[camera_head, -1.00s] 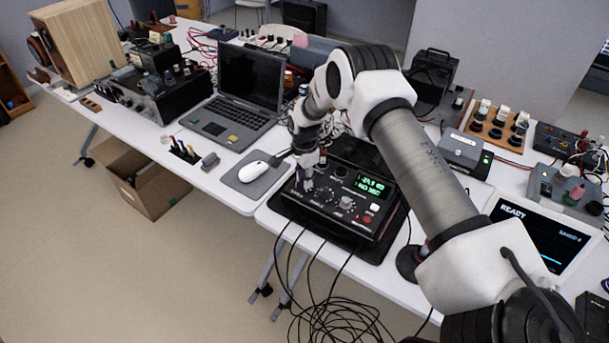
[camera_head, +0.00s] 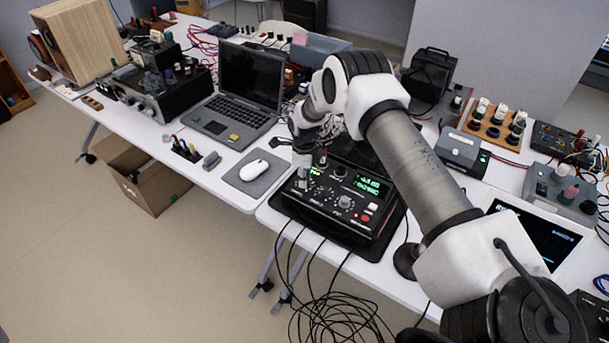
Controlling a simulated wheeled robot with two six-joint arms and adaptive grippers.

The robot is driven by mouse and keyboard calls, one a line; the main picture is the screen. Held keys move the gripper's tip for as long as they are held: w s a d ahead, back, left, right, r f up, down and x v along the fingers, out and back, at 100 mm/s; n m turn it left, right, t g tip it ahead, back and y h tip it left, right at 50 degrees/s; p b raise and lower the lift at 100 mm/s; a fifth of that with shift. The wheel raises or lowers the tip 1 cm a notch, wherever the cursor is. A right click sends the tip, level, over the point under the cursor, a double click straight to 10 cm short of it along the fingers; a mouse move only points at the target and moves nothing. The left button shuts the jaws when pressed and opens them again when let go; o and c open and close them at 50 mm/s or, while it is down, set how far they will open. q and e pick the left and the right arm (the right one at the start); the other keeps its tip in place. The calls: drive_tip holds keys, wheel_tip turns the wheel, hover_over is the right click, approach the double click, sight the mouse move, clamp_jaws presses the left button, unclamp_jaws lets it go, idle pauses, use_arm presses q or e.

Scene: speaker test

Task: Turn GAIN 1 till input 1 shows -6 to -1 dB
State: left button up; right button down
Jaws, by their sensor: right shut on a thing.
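The black audio unit (camera_head: 330,222) lies on the table in the middle of the head view. Its green display (camera_head: 367,186) is lit, but the digits are too small to read surely. Small green lights (camera_head: 316,171) glow at its upper left. My right gripper (camera_head: 303,183) points down at the left end of the panel, shut on a knob there, which looks to be GAIN 1. The fingers hide the knob, and its label is not readable. A pale knob (camera_head: 345,202) and a red button (camera_head: 365,218) sit further right. My left gripper is not in view.
A mouse (camera_head: 254,170) on a grey pad and a laptop (camera_head: 243,90) lie left of the unit. A screen (camera_head: 535,236) stands at the right, partly behind my right arm. Black cables (camera_head: 340,315) hang off the front edge.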

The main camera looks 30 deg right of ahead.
drive_tip(key=shift+m, duration=0.9)
drive_tip(key=c, duration=1)
unclamp_jaws()
drive_tip(key=shift+o, duration=0.2)
wheel_tip(320, 180, up, 12)
drive_tip(key=shift+f, duration=0.1)
